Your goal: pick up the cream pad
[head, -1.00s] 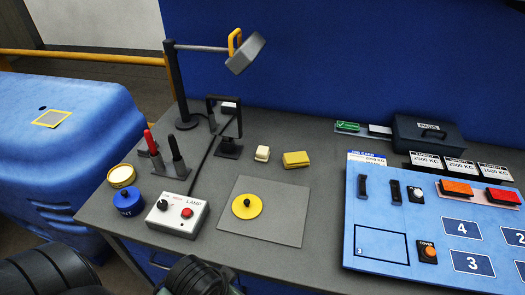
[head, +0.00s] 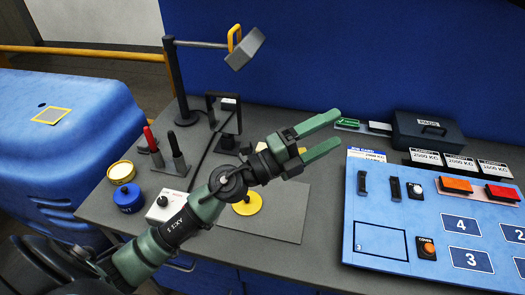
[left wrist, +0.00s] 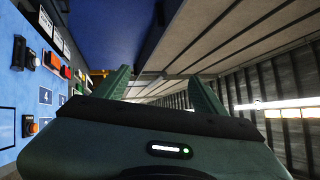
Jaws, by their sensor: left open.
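The left wrist view shows the two spread fingers and no pad. My right gripper is not in view.
A lamp (head: 245,48) on a post and a black frame (head: 228,135) stand behind the arm. A grey mat with a yellow disc (head: 248,204) lies in front. A blue panel (head: 380,215) and dark box (head: 428,135) are at right.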

